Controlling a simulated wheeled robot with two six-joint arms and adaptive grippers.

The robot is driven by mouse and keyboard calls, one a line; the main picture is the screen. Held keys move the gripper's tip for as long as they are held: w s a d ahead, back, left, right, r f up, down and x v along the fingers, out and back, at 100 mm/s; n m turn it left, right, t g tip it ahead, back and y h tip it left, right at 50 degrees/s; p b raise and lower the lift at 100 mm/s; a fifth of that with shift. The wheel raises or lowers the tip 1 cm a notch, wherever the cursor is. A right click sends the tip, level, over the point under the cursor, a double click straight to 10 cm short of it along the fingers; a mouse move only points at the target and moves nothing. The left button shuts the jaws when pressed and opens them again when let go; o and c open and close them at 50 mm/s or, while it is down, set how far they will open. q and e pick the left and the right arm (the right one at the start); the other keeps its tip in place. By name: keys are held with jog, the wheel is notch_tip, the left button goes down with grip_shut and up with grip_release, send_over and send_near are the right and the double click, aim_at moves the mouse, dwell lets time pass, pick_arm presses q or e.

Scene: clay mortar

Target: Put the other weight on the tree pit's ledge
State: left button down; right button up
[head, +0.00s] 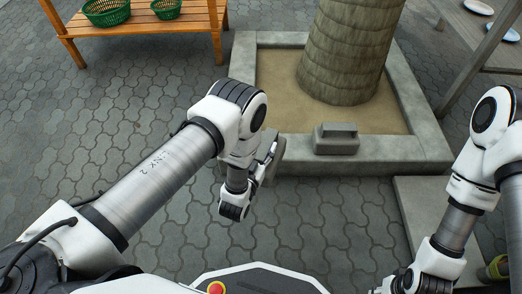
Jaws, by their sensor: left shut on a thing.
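The tree pit (404,148) is a square stone-grey frame around sand and a thick trunk. One grey weight (336,139), a block with a raised handle, sits on its front ledge, near the middle. My left gripper (269,160) is by the front left corner of the pit. It is shut on a grey block, which seems to be the other weight (276,169); the gripper and wrist hide much of it. I cannot tell whether this block touches the ledge. My right arm hangs at the right, and its gripper's fingers do not show.
A wooden bench (150,25) with green baskets (106,12) stands at the back left. A wooden table with plates (479,7) is at the back right. A low grey slab (432,205) lies before the pit at the right. The paving at left is clear.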

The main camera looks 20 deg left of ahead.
pick_arm(q)
jog(key=f, duration=0.1)
jog(key=d+f, duration=0.1)
jog(key=shift+s+f, duration=0.3)
jog(key=shift+f, duration=0.05)
jog(key=shift+w+a+f+b, duration=0.15)
jog(key=shift+w+f+b, duration=0.05)
jog(key=shift+b, duration=0.3)
jog(key=w+a+f+b, duration=0.2)
jog(key=w+a+b, duration=0.1)
jog(key=w+b, duration=0.2)
jog(key=w+a+f+b, duration=0.2)
jog(key=w+b, duration=0.3)
jog(key=w, duration=0.4)
jog(key=shift+a+f, duration=0.3)
jog(key=shift+a, duration=0.35)
jog(key=c, duration=0.8)
grip_release()
jog(key=shift+s+f, duration=0.15)
jog(key=shift+f, duration=0.1)
jog(key=shift+o, duration=1)
jog(key=shift+r, duration=0.1)
